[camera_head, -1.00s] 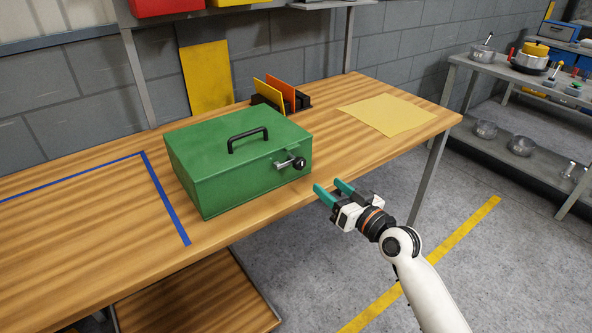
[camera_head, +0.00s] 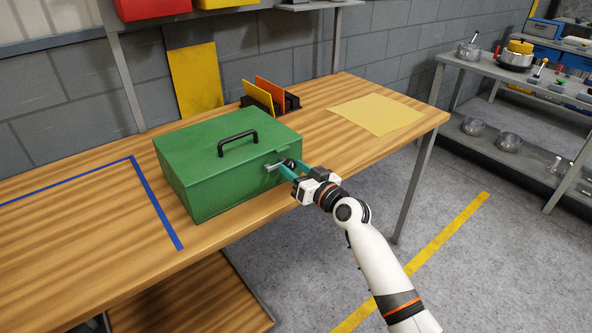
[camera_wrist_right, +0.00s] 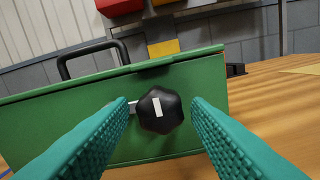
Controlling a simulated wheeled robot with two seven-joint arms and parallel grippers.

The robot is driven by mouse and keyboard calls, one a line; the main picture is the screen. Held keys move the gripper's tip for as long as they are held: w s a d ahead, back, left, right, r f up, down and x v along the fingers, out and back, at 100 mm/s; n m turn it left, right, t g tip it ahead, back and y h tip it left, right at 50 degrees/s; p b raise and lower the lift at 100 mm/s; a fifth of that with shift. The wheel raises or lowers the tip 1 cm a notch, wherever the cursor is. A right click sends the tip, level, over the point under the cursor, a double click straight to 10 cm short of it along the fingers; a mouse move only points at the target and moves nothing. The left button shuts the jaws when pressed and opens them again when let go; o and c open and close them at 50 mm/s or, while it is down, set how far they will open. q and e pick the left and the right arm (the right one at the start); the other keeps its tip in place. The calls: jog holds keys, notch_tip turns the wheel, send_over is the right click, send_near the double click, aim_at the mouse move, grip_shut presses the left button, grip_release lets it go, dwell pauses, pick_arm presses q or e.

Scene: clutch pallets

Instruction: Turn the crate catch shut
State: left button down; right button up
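The green crate (camera_head: 215,165) stands closed on the wooden table, with a black handle (camera_head: 238,142) on its lid. Its catch (camera_head: 280,165), a black knob with a metal lever, is on the front face near the right end. In the right wrist view the knob (camera_wrist_right: 160,110) has a white mark close to upright, tilted slightly. My right gripper (camera_head: 287,169) is at the catch, its teal fingers open on either side of the knob. In the right wrist view a gap shows between the knob and each finger (camera_wrist_right: 160,125). My left gripper is not in view.
The wooden table (camera_head: 85,235) has a blue tape line (camera_head: 155,200) left of the crate. Behind the crate stands a rack with yellow and orange plates (camera_head: 268,95). A yellow sheet (camera_head: 375,114) lies at the right. A shelf with pots (camera_head: 500,110) stands far right.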

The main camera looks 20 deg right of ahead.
jog(key=c, duration=0.7)
jog(key=shift+m, duration=0.4)
jog(key=m+p, duration=0.1)
jog(key=m, duration=0.3)
jog(key=m+p, duration=0.1)
jog(key=m, duration=0.3)
jog(key=m+p, duration=0.1)
jog(key=m, duration=0.4)
jog(key=shift+p, duration=0.3)
jog(key=shift+m+p, duration=0.6)
jog(key=shift+m, duration=1.4)
